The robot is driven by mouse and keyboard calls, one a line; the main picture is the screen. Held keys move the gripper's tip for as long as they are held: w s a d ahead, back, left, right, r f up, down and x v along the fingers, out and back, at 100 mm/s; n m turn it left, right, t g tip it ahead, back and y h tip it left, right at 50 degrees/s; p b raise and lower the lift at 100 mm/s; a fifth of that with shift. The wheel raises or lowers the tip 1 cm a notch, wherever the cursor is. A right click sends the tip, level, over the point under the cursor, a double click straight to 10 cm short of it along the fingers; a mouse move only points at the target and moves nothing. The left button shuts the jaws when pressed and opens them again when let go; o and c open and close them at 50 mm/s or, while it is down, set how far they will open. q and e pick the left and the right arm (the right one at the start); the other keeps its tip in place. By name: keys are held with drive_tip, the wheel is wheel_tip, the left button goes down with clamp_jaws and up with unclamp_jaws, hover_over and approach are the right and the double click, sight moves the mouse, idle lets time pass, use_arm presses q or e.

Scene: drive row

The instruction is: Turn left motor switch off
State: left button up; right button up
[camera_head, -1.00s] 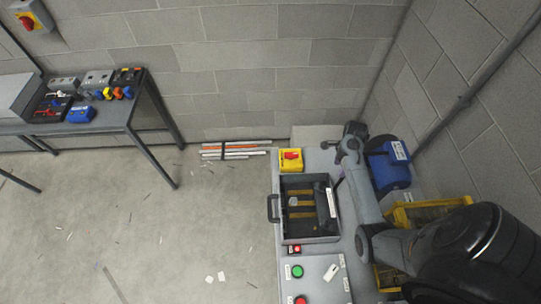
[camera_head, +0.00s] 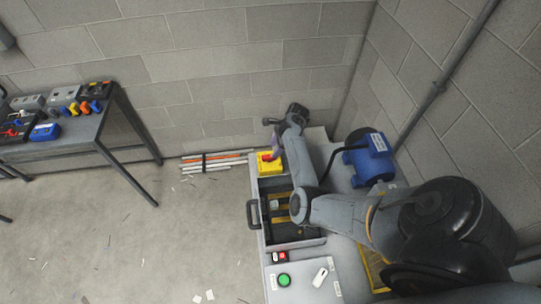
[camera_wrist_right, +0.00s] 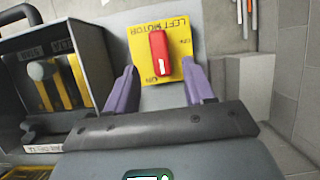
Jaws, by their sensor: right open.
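The left motor switch is a red handle (camera_wrist_right: 160,52) on a yellow plate (camera_wrist_right: 140,44) marked LEFT MOTOR, upside down in the right wrist view. The handle lies nearly upright in that picture; one plate label is at its lower end and another to its right. In the head view the yellow plate (camera_head: 263,169) is at the far end of the grey bench. My right gripper (camera_wrist_right: 158,70) is open, its purple fingers on either side of the handle's lower end, with gaps on both sides. I cannot tell if it touches the plate. My left gripper is not in view.
An open grey box (camera_head: 313,243) with a black handle (camera_head: 252,214) is beside the switch. A blue motor (camera_head: 368,160) stands to the right. A control panel with a green button (camera_head: 284,280) is nearer. A tool table (camera_head: 70,135) stands at left.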

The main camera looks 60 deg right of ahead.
sight(269, 158)
drive_tip(key=shift+b+x, duration=0.35)
drive_tip(key=shift+x, duration=2.35)
clamp_jaws()
